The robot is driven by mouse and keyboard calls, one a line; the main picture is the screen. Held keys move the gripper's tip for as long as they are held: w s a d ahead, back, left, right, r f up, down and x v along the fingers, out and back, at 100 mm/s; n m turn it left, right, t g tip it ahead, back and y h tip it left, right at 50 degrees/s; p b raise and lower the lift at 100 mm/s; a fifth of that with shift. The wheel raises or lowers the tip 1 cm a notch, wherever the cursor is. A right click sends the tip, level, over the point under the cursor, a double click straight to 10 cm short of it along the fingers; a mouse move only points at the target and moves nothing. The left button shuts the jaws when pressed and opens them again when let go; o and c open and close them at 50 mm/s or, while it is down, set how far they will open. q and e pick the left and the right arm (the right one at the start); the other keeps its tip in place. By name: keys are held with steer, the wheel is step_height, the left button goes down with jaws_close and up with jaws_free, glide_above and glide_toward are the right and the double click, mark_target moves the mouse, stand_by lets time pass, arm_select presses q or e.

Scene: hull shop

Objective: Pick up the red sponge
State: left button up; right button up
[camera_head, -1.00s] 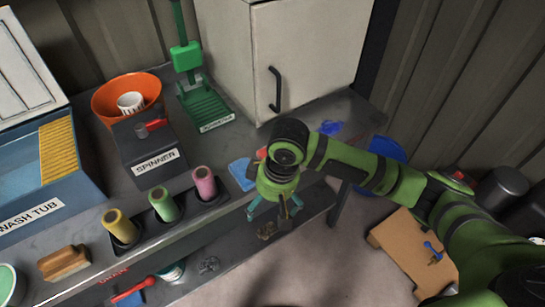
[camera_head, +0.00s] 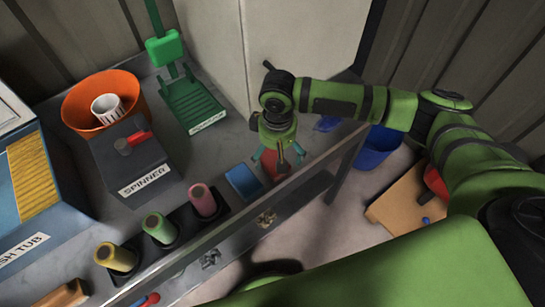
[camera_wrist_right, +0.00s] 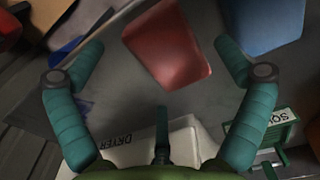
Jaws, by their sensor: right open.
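The red sponge (camera_head: 269,165) lies on the grey counter, partly hidden by my right gripper in the head view. In the right wrist view the red sponge (camera_wrist_right: 167,45) shows as a rounded red block between the spread fingers. My right gripper (camera_head: 279,158) is open and empty, pointing down just above the sponge; I cannot tell the exact gap. Its teal fingers (camera_wrist_right: 159,50) stand on either side of the sponge, with no contact visible. My left gripper is not in view.
A blue sponge (camera_head: 243,181) lies just left of the red one. Pink (camera_head: 203,201), green and yellow rollers stand in a dark holder further left. A green squeezer stand (camera_head: 190,95) and a pale cabinet (camera_head: 300,50) are behind. The counter's front edge is close.

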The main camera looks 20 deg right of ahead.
step_height(320, 180, down, 2)
steer(key=shift+f, duration=0.1)
steer(key=shift+w+f, duration=0.15)
steer(key=shift+f, duration=0.15)
steer(key=c, duration=0.8)
steer(key=shift+c, duration=0.2)
steer(key=shift+r+b, duration=0.3)
steer(key=shift+r, duration=0.45)
steer(key=r, duration=0.2)
steer(key=r+b, duration=0.1)
steer(key=shift+s+d, duration=0.25)
steer(key=shift+d, duration=0.1)
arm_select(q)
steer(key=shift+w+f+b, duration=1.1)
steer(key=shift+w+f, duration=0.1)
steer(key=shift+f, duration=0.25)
arm_select(e)
steer(key=s+d+r, duration=0.6)
steer(key=s+d, duration=0.1)
steer(key=shift+s+d+r, duration=0.3)
steer(key=shift+s+d, duration=0.05)
steer(key=shift+d, duration=0.05)
steer(key=shift+o, duration=0.2)
